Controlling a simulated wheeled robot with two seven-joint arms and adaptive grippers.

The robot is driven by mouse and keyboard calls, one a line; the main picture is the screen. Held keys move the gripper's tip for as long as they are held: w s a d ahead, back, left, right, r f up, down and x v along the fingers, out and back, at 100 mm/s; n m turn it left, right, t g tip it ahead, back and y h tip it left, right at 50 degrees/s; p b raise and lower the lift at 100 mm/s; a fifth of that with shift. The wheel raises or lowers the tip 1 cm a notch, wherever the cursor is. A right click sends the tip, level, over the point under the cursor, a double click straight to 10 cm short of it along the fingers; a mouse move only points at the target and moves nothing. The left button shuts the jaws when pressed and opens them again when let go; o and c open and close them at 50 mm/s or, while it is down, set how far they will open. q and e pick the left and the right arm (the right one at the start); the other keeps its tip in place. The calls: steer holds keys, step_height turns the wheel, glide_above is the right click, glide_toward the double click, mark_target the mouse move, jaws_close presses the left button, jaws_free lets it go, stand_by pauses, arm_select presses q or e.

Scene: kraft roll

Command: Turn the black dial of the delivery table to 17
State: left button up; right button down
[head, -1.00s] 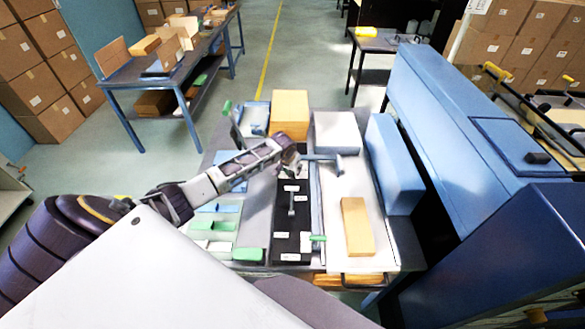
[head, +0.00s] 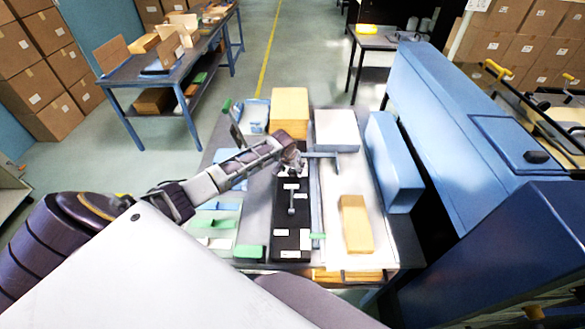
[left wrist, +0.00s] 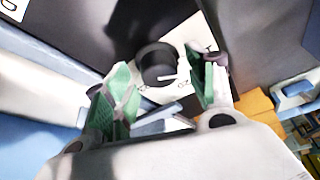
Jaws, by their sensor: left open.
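The black dial (left wrist: 157,66) shows in the left wrist view, round with a pale pointer mark, on a white plate (left wrist: 182,48) with small markings too blurred to read. My left gripper (left wrist: 160,88) is open, with its green-padded fingers on either side of the dial and slightly short of it; I cannot tell whether either finger touches it. In the head view my left gripper (head: 292,158) is over the middle of the delivery table (head: 262,190), and the dial is hidden there. My right gripper is not in view.
On the table are a black panel (head: 291,220) with a small lever, a yellow block (head: 290,112), a tan block (head: 356,224), a white box (head: 336,130) and a blue box (head: 394,165). A large blue machine (head: 460,110) stands at the right. Open floor lies behind the table.

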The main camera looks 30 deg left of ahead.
arm_select(q)
steer(key=shift+r, duration=0.15)
steer(key=shift+s+r, duration=0.35)
steer(key=shift+r, duration=0.3)
steer(key=v, duration=1)
steer(key=shift+r, duration=0.1)
stand_by(0.4)
